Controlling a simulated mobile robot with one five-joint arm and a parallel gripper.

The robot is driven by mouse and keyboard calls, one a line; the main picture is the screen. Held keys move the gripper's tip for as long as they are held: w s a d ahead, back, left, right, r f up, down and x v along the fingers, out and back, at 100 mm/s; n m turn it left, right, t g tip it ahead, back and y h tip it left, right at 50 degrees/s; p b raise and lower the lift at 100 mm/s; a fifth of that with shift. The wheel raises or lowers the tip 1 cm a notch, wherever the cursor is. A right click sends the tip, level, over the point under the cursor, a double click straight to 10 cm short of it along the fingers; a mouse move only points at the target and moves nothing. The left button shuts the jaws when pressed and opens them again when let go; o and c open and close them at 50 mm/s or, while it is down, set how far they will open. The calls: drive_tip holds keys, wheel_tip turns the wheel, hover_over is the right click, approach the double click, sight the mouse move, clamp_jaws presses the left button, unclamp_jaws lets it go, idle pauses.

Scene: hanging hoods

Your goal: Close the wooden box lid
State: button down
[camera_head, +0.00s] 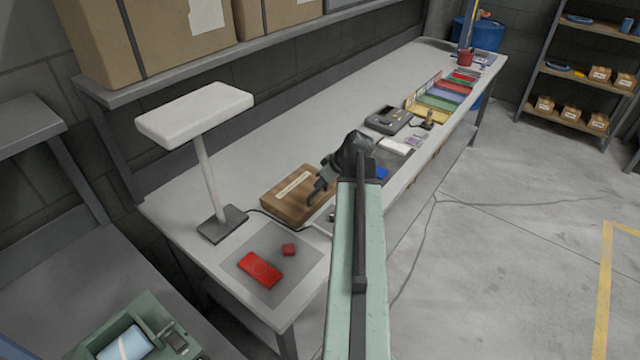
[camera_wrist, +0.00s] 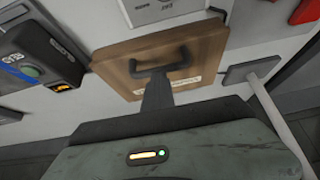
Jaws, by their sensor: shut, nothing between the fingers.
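The box also fills the upper middle of the wrist view (camera_wrist: 112,68). My gripper (camera_head: 315,194) is shut and empty, over the right part of the lid, and hides part of it. In the wrist view my gripper (camera_wrist: 160,60) covers part of the lid and label. I cannot tell whether it touches the lid.
A white-topped lamp (camera_head: 196,115) stands left of the box. A red case (camera_head: 260,269) and small red block (camera_head: 289,250) lie on a grey mat in front. A dark device (camera_head: 389,120) and coloured bins (camera_head: 440,100) stand farther along. A shelf with cartons (camera_head: 160,40) overhangs the back.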

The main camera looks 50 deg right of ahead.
drive_tip(key=shift+s+a+f, duration=0.1)
drive_tip(key=shift+s+f, duration=0.25)
drive_tip(key=r+p, duration=0.3)
drive_tip(key=w+r+p, duration=0.1)
drive_tip(key=r+p, duration=0.1)
drive_tip(key=p, duration=0.1)
drive_tip(key=shift+a+r, duration=0.1)
drive_tip(key=shift+r, duration=0.3)
drive_tip(key=s+p+v, duration=0.1)
drive_tip(key=p+v, duration=0.6)
drive_tip(key=v, duration=0.2)
drive_tip(key=shift+d+f, duration=0.3)
drive_tip(key=shift+f, duration=0.05)
drive_tip(key=shift+w, duration=0.15)
